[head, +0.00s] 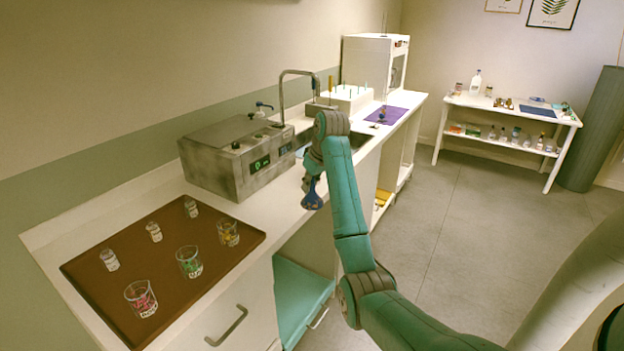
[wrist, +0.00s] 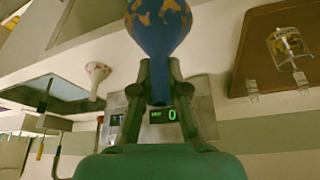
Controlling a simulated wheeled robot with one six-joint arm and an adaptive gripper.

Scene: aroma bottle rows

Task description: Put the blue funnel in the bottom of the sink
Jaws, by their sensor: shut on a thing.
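The blue funnel (head: 312,199) has orange patches in the wrist view (wrist: 157,28). My gripper (head: 312,180) is shut on its narrow stem; the two fingers (wrist: 160,88) show on either side of it in the wrist view. In the head view the funnel hangs in the air with its wide end down, by the counter's front edge and in front of the steel device. The sink (head: 355,143) lies farther back in the counter, partly hidden by my arm. Its dark basin (wrist: 42,92) shows at the left of the wrist view.
A steel device (head: 225,160) with green displays stands left of the sink. A tall tap (head: 283,90) rises behind the sink. A whitish funnel (wrist: 97,76) is beside the basin in the wrist view. A brown tray (head: 170,262) with several glasses and jars lies front left.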

